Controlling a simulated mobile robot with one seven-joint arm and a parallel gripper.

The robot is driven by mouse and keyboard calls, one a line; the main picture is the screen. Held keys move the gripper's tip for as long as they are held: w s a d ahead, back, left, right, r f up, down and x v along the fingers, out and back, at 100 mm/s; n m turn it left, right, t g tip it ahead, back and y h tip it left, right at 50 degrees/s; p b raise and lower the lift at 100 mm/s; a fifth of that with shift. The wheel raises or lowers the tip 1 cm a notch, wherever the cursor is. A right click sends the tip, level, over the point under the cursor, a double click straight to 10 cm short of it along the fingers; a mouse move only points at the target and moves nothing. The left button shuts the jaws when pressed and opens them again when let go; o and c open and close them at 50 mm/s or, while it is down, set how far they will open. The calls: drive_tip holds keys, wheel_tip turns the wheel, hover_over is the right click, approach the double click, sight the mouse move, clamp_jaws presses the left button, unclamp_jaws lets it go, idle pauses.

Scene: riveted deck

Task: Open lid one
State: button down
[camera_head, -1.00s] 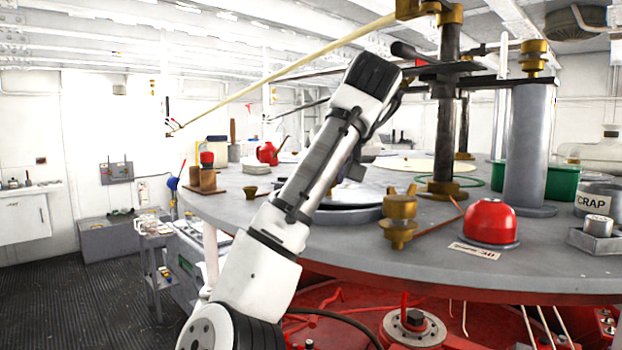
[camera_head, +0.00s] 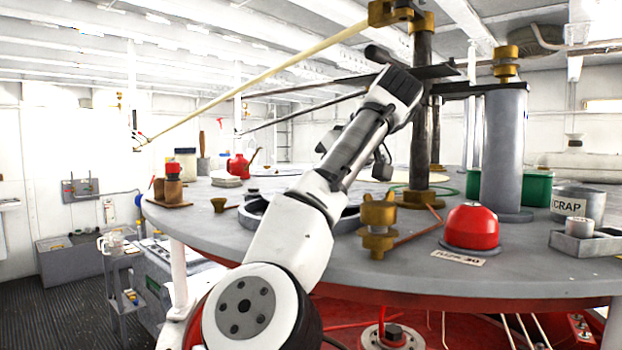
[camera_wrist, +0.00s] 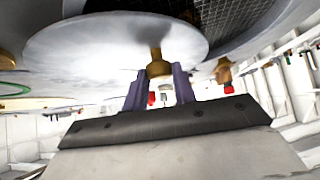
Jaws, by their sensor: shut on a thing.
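In the wrist view a pale round lid (camera_wrist: 105,42) with a brass knob (camera_wrist: 158,69) fills the upper middle. My gripper (camera_wrist: 157,77) has its two grey fingers either side of the knob and is shut on it. In the head view my gripper's fingers and the lid are hidden behind my arm. A grey-blue ring (camera_head: 347,221) on the round table shows partly on both sides of my arm; its inside is mostly hidden.
On the grey table (camera_head: 420,272), a brass fitting (camera_head: 377,225), a red dome (camera_head: 471,227) and a grey column (camera_head: 504,150) stand right of my arm. A small brass cup (camera_head: 219,204) and a red can (camera_head: 238,167) stand left.

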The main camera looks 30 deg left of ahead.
drive_tip(key=shift+r, duration=0.1)
idle(0.3)
drive_tip(key=c, duration=1.1)
unclamp_jaws()
